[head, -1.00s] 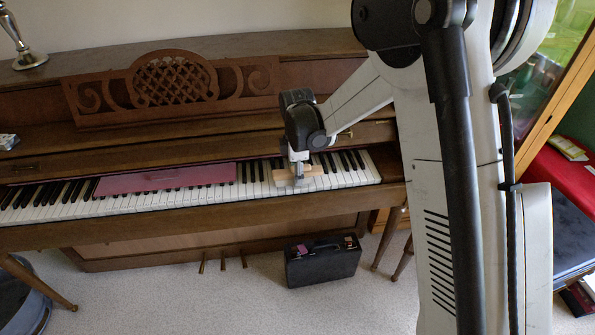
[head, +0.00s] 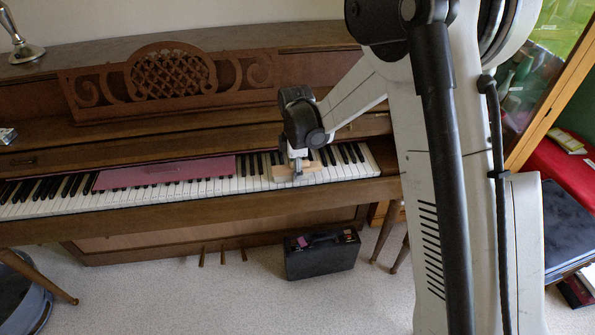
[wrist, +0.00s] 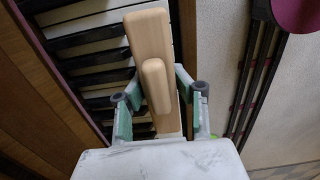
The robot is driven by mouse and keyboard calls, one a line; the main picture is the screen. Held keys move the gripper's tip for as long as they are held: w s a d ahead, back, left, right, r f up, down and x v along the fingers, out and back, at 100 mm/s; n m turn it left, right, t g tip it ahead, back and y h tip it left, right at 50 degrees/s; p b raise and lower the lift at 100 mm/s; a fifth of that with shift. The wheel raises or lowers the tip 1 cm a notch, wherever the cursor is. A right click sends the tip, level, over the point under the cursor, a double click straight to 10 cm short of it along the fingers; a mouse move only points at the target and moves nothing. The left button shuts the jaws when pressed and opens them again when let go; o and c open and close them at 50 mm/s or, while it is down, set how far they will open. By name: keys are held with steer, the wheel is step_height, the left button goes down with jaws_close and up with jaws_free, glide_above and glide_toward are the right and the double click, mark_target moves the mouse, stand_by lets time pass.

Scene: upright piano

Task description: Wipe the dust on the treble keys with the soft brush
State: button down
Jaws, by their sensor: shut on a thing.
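My gripper (head: 297,165) is over the treble keys (head: 352,160), toward the right end of the keyboard. Its green-edged fingers (wrist: 160,94) are shut on the soft brush (wrist: 146,36), a pale wooden block with a raised grip on top. The brush (head: 313,167) appears low on or just above the keys; contact cannot be told. Its bristles are hidden beneath the wood. Black and white keys (wrist: 84,30) show to its left in the wrist view. Dust is too small to make out clearly.
A purple-red strip (head: 165,172) lies along the middle keys. The music desk (head: 170,78) stands behind the keyboard. A black case (head: 320,257) sits on the floor below. A silver-based object (head: 25,52) stands on top at the far left.

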step_height(320, 180, up, 4)
steer(key=shift+d+f+p, duration=0.1)
steer(key=shift+f+p, duration=0.15)
steer(key=shift+p, duration=0.45)
steer(key=shift+r+p, duration=1.15)
steer(key=shift+r, duration=1.2)
